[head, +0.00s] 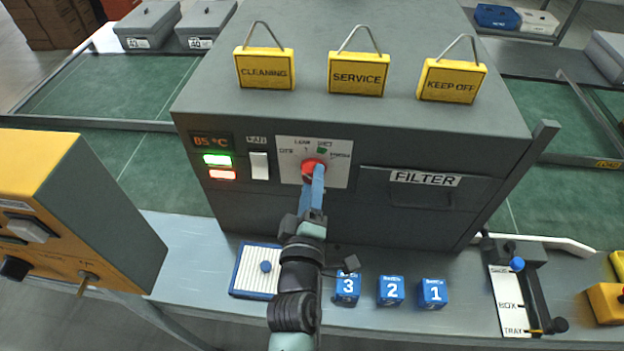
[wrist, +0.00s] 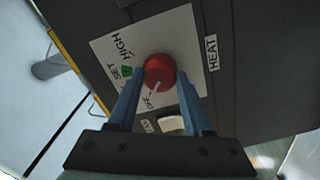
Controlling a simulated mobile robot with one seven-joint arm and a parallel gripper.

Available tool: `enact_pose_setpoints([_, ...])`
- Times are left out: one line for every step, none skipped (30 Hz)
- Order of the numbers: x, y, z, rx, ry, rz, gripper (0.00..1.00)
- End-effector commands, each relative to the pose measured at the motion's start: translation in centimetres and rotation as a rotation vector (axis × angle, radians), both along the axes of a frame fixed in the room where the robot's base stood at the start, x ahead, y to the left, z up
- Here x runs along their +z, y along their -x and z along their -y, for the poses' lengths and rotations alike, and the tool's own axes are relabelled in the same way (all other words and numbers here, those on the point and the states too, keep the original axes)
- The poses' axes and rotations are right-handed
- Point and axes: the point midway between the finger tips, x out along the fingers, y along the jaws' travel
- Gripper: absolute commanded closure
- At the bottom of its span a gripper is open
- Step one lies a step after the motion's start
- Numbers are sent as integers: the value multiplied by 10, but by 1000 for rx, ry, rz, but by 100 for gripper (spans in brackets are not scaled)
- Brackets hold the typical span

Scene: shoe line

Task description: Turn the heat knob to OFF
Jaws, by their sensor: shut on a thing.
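The red heat knob (head: 313,165) sits on a white dial plate (head: 341,178) on the front of the grey machine. My gripper (head: 316,178) reaches up to it from below, its blue fingers shut on the knob. In the wrist view the knob (wrist: 158,70) is between the two fingertips (wrist: 158,78). Its white pointer line points down and slightly left, toward lettering that looks like OFF (wrist: 153,100). The HIGH and SET labels and a green mark (wrist: 125,71) are to the knob's left there. In the head view the fingers hide the lower part of the knob.
Left of the dial are a white FAN rocker switch (head: 259,165), an 85 °C display (head: 211,141), and lit green and red-orange lamps. A FILTER drawer (head: 425,187) is to the right.

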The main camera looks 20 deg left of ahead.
Motion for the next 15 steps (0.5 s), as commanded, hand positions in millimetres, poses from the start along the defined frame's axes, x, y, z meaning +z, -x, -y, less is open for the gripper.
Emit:
enact_pose_setpoints([1, 0, 0, -1, 34, 8, 100])
enact_pose_setpoints([1, 0, 0, 0, 53, 14, 100])
enact_pose_setpoints([1, 0, 0, 0, 79, 21, 100])
enact_pose_setpoints([1, 0, 0, 0, 97, 27, 100])
enact_pose_setpoints([1, 0, 0, 0, 113, 31, 100])
enact_pose_setpoints([1, 0, 0, 0, 134, 37, 100])
enact_pose_setpoints([1, 0, 0, 0, 149, 42, 100])
enact_pose_setpoints([1, 0, 0, 0, 161, 46, 100])
enact_pose_setpoints([1, 0, 0, 0, 177, 51, 100])
enact_pose_setpoints([1, 0, 0, 0, 187, 54, 100])
enact_pose_setpoints([1, 0, 0, 0, 198, 57, 100])
enact_pose_setpoints([1, 0, 0, 0, 210, 60, 100])
enact_pose_setpoints([1, 0, 0, 0, 216, 62, 100])
enact_pose_setpoints([1, 0, 0, 0, 222, 64, 100])
enact_pose_setpoints([0, 0, 0, 0, 230, 66, 100])
